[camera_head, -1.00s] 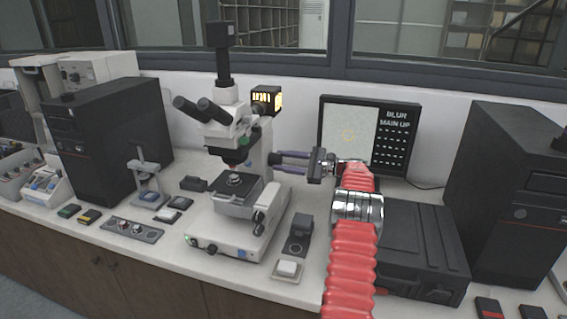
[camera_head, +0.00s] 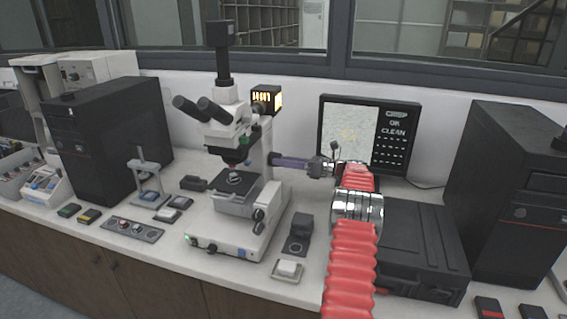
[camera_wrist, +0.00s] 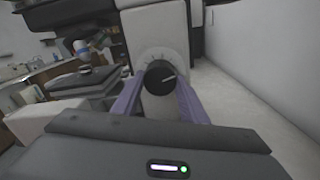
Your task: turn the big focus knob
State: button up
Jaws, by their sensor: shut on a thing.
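The big focus knob (camera_wrist: 160,77) is a round black knob with a white pointer line and a pale dial behind it, on the side of the white microscope (camera_head: 257,160). In the wrist view the purple fingers of my gripper (camera_wrist: 162,88) sit on either side of the knob, closed on it. In the head view my gripper (camera_head: 276,160) reaches the microscope's right side from the right, and its fingers hide the knob. The monitor (camera_head: 350,130) behind shows a grey speckled picture and the words OK and CLEAN.
A black case (camera_head: 420,245) lies right of my arm, and a black computer tower (camera_head: 510,190) stands beyond it. Another tower (camera_head: 110,135) stands at left. A small black device (camera_head: 300,228) and a white block in a tray (camera_head: 287,270) are on the bench right of the microscope.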

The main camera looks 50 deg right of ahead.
jog(key=shift+s+f+m, duration=0.1)
jog(key=shift+f+m, duration=0.2)
jog(key=shift+f, duration=0.05)
jog(key=o, duration=1)
jog(key=shift+r, duration=0.2)
jog(key=shift+o, duration=0.2)
jog(key=shift+d, duration=0.1)
jog(key=v, duration=1.3)
jog(key=shift+s, duration=0.3)
jog(key=shift+d, duration=0.1)
